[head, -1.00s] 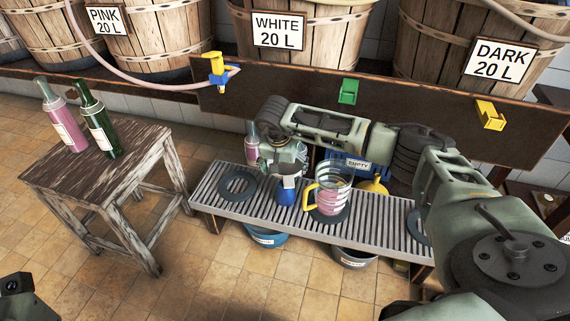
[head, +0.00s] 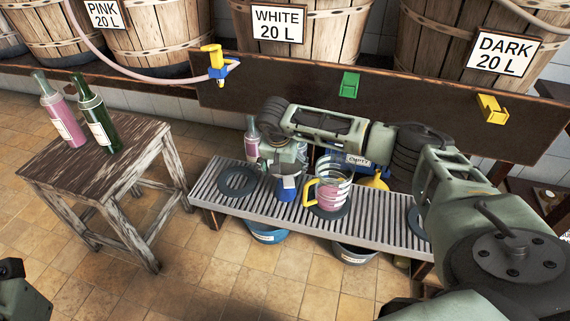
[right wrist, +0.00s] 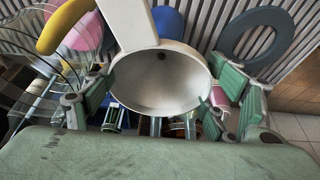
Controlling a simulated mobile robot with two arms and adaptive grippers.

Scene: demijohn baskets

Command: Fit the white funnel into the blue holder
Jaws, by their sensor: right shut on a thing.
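My right gripper (right wrist: 172,98) is shut on the white funnel (right wrist: 140,85), its fingers on both sides of the wide bowl. The bowl opens toward the wrist camera, with a dark hole inside. Its flat white tab (right wrist: 127,18) points to the top of that view. In the head view my right gripper (head: 287,160) covers most of the funnel. A blue piece (head: 287,193), which seems to be the blue holder, stands on the slatted bench below it. Blue also shows behind the funnel in the right wrist view (right wrist: 169,21). I cannot tell whether funnel and blue piece touch.
A jug with a yellow handle (head: 309,190) and pink liquid stands right of the blue piece. A dark ring (head: 238,181) lies left on the slatted bench (head: 385,221). A pink bottle (head: 252,143) stands behind. Two bottles stand on the wooden stool (head: 60,172).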

